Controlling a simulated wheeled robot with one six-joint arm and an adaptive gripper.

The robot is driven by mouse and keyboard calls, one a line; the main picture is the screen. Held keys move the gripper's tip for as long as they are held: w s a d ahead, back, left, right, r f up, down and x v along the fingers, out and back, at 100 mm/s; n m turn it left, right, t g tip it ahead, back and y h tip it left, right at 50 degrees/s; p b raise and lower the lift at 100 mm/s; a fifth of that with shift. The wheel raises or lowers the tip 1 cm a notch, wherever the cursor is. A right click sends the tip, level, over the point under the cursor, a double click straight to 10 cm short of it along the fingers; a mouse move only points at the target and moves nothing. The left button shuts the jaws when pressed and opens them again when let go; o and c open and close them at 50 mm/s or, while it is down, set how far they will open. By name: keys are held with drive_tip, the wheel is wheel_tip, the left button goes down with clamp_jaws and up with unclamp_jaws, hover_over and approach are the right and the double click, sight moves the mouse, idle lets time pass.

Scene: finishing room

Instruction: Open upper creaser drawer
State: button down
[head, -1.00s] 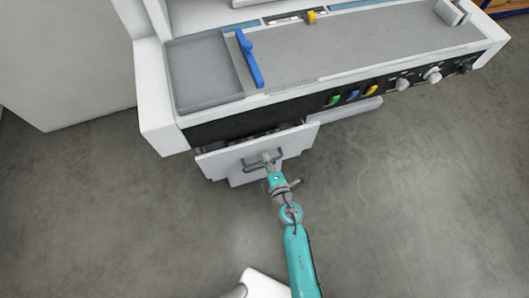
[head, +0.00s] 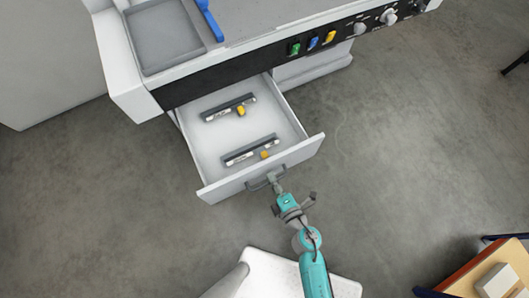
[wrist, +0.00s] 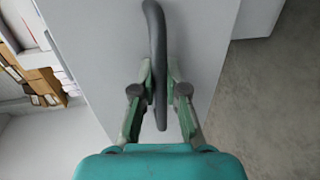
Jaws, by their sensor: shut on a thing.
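The upper creaser drawer (head: 212,157) is pulled well out of the white creaser (head: 130,88) in the head view. Inside it lie two dark bar-shaped tools with yellow knobs, a rear one (head: 228,108) and a front one (head: 250,149). The grey bow handle (head: 258,184) is on the drawer front, and it shows in the wrist view (wrist: 155,40). My gripper (wrist: 160,88) is shut on the handle, with one finger on each side of it. In the head view my gripper (head: 272,178) hides part of the handle.
The creaser top carries a blue lever (head: 209,18), and its front panel has green, blue and yellow switches and several knobs. A wooden-topped table (head: 470,280) with a pale block on it stands at the lower right. Grey floor (head: 400,170) is clear between.

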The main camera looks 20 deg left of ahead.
drive_tip(key=shift+f+v, duration=0.2)
drive_tip(key=shift+v, duration=0.65)
drive_tip(key=shift+f+v, duration=0.15)
drive_tip(key=shift+v, duration=0.65)
drive_tip(key=shift+f+v, duration=0.2)
drive_tip(key=shift+v, duration=0.65)
drive_tip(key=c, duration=1.2)
unclamp_jaws()
drive_tip(key=shift+d, duration=0.1)
drive_tip(key=v, duration=1.1)
drive_tip(key=shift+s+d, duration=0.25)
drive_tip(key=shift+s, duration=0.05)
drive_tip(key=shift+s, duration=0.1)
drive_tip(key=shift+r, duration=0.1)
